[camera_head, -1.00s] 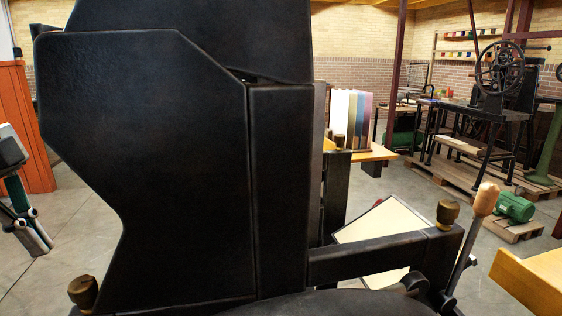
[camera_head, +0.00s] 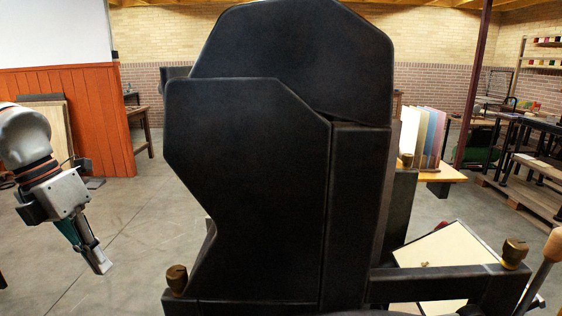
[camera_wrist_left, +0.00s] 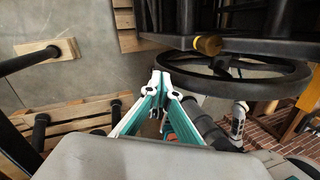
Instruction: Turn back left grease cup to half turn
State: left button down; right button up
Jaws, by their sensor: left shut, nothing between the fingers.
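The black press (camera_head: 250,190) fills the middle of the head view. A brass grease cup (camera_head: 176,280) sits at its near left corner. Another cup (camera_head: 514,253) is at the near right and a third (camera_head: 406,160) farther back on the right. The back left cup is not visible in the head view; the tall black plates may hide it. My left gripper (camera_head: 103,266) is shut and empty, pointing down left of the press, clear of it. In the left wrist view its fingertips (camera_wrist_left: 160,76) meet below a brass cup (camera_wrist_left: 208,44); which cup this is, I cannot tell.
A black wheel (camera_wrist_left: 240,80) crosses the left wrist view close beyond the fingers. A lever with a wooden handle (camera_head: 553,246) stands at the right. A pale board (camera_head: 450,255) lies behind the frame. Open concrete floor (camera_head: 140,225) lies left of the press.

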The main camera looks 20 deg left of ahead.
pick_arm(q)
jog(key=d+m, duration=0.2)
jog(key=m, duration=0.2)
jog(key=m+t+y+p, duration=0.1)
jog(key=m+y+p, duration=0.45)
jog(key=m, duration=2.35)
send_near(168, 275)
jog(key=h+p, duration=0.1)
jog(key=h, duration=0.1)
pick_arm(e)
notch_tip(168, 275, up, 4)
jog(key=s, duration=0.2)
pick_arm(q)
notch_tip(168, 275, down, 6)
jog(key=b, duration=0.4)
jog(key=shift+s+d+f+b, duration=0.15)
jog(key=shift+f+b, duration=0.05)
jog(key=shift+b, duration=0.2)
jog(key=shift+f, duration=0.55)
pick_arm(e)
notch_tip(168, 275, down, 6)
jog(key=s, duration=0.1)
jog(key=shift+a+f+g, duration=0.25)
jog(key=shift+g, duration=0.15)
pick_arm(q)
jog(key=shift+w+r, duration=0.1)
jog(key=shift+w, duration=0.15)
pick_arm(e)
jog(key=shift+r, duration=0.2)
